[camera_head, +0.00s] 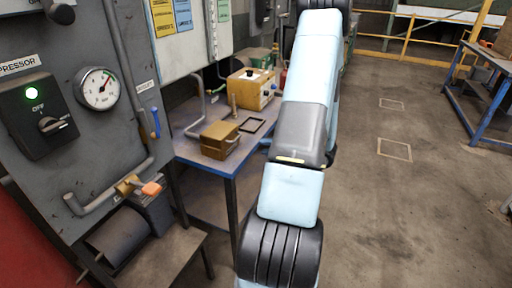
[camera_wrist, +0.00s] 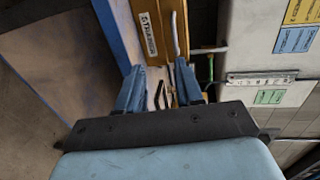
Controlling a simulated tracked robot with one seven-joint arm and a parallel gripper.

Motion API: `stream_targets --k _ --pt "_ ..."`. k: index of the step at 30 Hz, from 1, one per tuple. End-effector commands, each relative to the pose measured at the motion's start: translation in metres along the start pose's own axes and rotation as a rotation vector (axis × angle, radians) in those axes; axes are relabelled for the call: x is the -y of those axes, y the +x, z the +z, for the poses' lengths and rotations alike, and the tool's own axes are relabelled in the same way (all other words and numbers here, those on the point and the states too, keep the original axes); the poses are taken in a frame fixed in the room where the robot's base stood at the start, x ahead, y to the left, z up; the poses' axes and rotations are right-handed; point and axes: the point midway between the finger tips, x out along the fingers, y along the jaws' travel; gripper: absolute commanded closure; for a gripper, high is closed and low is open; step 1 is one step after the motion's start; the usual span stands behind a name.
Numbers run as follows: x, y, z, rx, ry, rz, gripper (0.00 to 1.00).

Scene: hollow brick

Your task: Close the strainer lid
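A yellow-brown housing (camera_wrist: 177,25) with a white label (camera_wrist: 149,34) lies ahead of my gripper in the wrist view. The label is too small to read surely; it may name the strainer. A grey bar-like handle (camera_wrist: 174,32) runs along the housing. I cannot tell the lid apart or its angle. My gripper (camera_wrist: 159,82) is open, with its two blue fingers apart and dark thin parts showing between them. I cannot tell whether they touch anything. In the head view, a brown box (camera_head: 219,139) and a yellow box (camera_head: 247,89) stand on the workbench; my gripper is hidden there.
A white cabinet (camera_wrist: 247,40) is close on the right in the wrist view.

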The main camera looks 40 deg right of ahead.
Motion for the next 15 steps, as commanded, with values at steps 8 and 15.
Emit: stream_targets --k 8,15 --pt "0.0 -0.026 0.0 0.0 -0.001 -0.001 0.64" --pt "0.001 -0.028 0.0 0.0 -0.001 -0.001 0.64"
